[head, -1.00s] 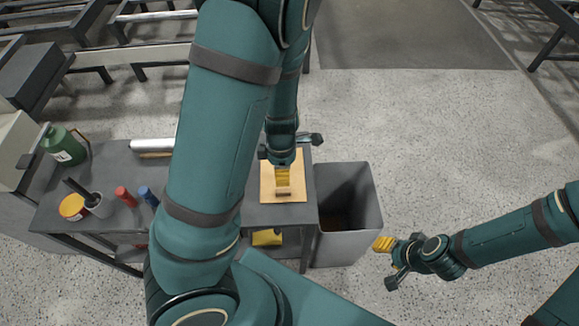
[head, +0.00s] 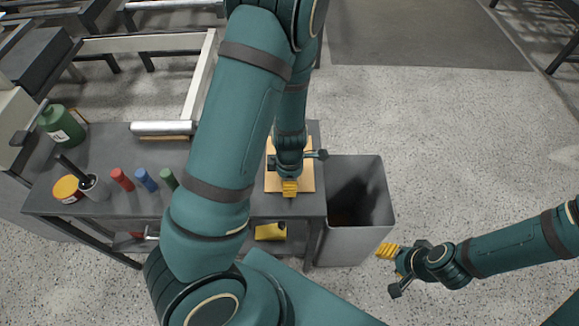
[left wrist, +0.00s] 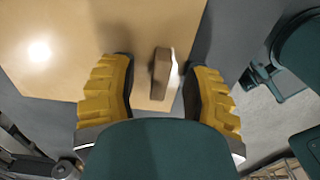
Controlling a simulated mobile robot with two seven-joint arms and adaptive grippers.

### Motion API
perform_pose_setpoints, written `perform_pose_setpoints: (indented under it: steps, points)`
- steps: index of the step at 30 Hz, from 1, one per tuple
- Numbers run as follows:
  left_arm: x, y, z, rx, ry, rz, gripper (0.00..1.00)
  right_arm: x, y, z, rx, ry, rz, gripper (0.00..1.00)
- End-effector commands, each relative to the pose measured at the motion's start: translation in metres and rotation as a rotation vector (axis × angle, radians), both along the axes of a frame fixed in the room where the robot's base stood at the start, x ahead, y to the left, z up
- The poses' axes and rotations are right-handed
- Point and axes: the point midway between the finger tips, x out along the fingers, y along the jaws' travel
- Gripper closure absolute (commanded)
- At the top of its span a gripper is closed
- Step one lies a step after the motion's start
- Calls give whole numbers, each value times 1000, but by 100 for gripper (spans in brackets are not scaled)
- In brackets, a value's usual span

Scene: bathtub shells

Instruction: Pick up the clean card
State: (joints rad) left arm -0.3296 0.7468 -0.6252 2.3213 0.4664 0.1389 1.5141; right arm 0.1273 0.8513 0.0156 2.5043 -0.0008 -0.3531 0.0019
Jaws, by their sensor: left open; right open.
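A flat tan sheet of card (head: 307,178) lies on the grey bench near its right end. It fills the upper left of the left wrist view (left wrist: 60,50). A small brown block (left wrist: 160,75) with a pale right side is at the card's near edge, between my left fingers as the wrist view shows it. My left gripper (head: 290,188) is open above the card's near edge and hides the block in the head view. I cannot tell the height left between fingers and card. My right gripper (head: 388,251) is open and empty, out beyond the bin.
A grey bin (head: 360,240) stands right of the bench. Red, blue and green cylinders (head: 146,180), a cup (head: 94,188), an orange-lidded tub (head: 67,189) and a green can (head: 62,126) stand on the bench's left. A yellow item (head: 270,231) is below.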

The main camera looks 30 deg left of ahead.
Motion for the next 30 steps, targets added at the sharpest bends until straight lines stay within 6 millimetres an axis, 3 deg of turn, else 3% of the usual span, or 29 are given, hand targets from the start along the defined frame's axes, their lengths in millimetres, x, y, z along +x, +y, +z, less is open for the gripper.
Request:
perform_pose_setpoints:
  steps: [8,12,13,26,30]
  points:
    - [0,0,-4,1,-2,-1,49,1,0,-2,0,-2,-1,53]
    - [0,0,-4,1,-2,-1,98,1,0,-2,0,-2,-1,53]
    - [0,0,-4,1,-2,-1,100,1,0,-2,0,-2,-1,53]
    - [0,0,-4,1,-1,-1,100,1,0,-1,0,-2,-1,53]
    - [1,0,10,0,-2,-2,100,0,0,6,0,1,0,53]
